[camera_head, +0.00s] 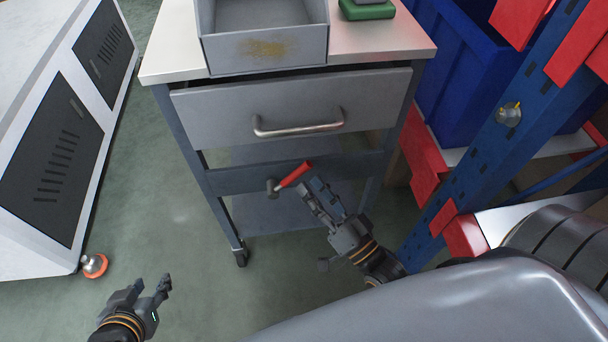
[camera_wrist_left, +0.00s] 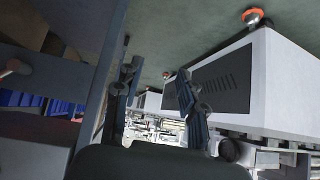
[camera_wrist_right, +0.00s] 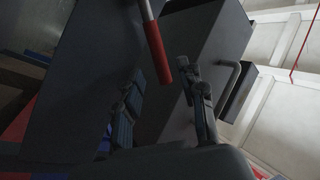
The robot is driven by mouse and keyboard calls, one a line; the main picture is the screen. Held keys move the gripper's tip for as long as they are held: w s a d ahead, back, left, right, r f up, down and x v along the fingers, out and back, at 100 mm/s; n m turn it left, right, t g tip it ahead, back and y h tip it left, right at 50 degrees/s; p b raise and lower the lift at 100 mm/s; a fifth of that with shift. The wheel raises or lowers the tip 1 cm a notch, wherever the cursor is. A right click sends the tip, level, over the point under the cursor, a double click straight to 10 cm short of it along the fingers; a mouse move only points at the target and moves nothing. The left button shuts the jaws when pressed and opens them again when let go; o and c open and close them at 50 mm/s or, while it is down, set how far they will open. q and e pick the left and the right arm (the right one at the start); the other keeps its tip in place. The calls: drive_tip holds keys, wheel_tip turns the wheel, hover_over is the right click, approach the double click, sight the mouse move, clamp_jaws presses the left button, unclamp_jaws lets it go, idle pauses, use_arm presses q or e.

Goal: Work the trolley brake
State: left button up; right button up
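The grey trolley (camera_head: 222,182) stands ahead, with a drawer on its front. Its brake lever (camera_head: 293,175) has a red grip on a short grey stem and slants up to the right from a pivot on the lower crossbar. It also shows in the right wrist view (camera_wrist_right: 156,45), with the red grip's end near the space between the fingertips. My right gripper (camera_head: 312,188) is open just below and right of the red grip; contact cannot be told. My left gripper (camera_head: 152,284) is open and empty over the floor, left of the trolley; it also shows in the left wrist view (camera_wrist_left: 157,82).
The drawer handle (camera_head: 298,128) sticks out above the lever. A grey bin (camera_head: 262,50) stands on the trolley top beside a green object (camera_head: 367,10). A blue and red rack (camera_head: 490,150) closes in on the right.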

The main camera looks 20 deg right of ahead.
drive_tip(key=shift+v, duration=1.05)
